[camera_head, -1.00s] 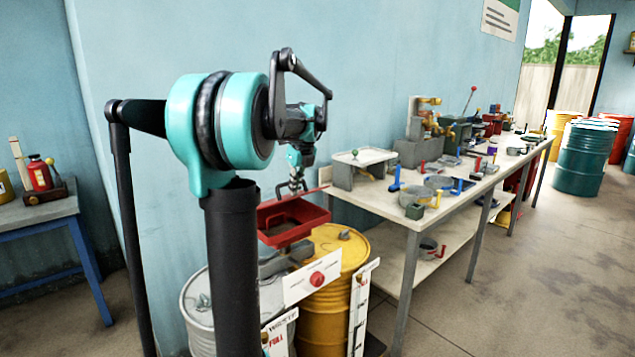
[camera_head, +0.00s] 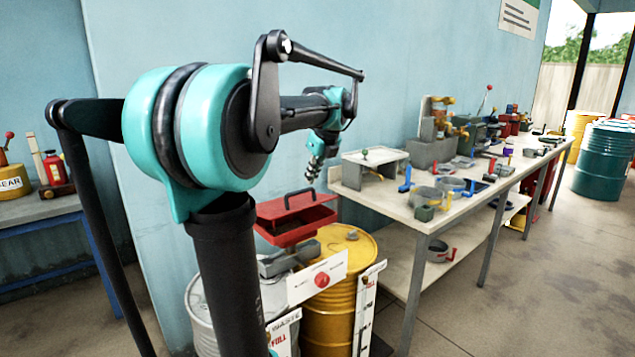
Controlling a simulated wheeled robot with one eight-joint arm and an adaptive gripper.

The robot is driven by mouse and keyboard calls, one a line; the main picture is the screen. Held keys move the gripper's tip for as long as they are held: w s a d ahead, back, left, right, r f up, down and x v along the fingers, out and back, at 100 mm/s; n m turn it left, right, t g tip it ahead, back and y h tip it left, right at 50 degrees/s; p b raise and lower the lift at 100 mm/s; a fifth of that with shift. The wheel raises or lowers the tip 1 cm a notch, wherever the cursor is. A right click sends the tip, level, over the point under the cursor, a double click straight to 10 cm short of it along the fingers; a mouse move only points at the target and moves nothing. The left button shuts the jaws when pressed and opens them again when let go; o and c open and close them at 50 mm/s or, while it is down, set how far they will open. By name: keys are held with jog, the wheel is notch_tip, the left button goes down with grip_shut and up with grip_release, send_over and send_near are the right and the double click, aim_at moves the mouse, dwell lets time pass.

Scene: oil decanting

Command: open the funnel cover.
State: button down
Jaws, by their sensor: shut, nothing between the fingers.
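The red funnel (camera_head: 300,238) sits above the yellow drum, in the middle of the head view. The fingertips are small in view.
The funnel stands by a yellow drum (camera_head: 335,300) and a pale drum (camera_head: 205,310) with sign plates. A workbench (camera_head: 400,208) with tools and a small stand (camera_head: 372,165) is close on the right. A blue wall (camera_head: 225,40) is behind. Open floor lies front right.

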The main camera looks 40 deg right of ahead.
jog(key=w+d+r, duration=0.1)
jog(key=r, duration=0.1)
send_near(306, 206)
jog(key=shift+g, duration=0.4)
jog(key=w+f, duration=0.3)
jog(key=w+d+f, duration=0.1)
jog(key=w, duration=0.1)
jog(key=shift+f, duration=0.15)
dwell(0.3)
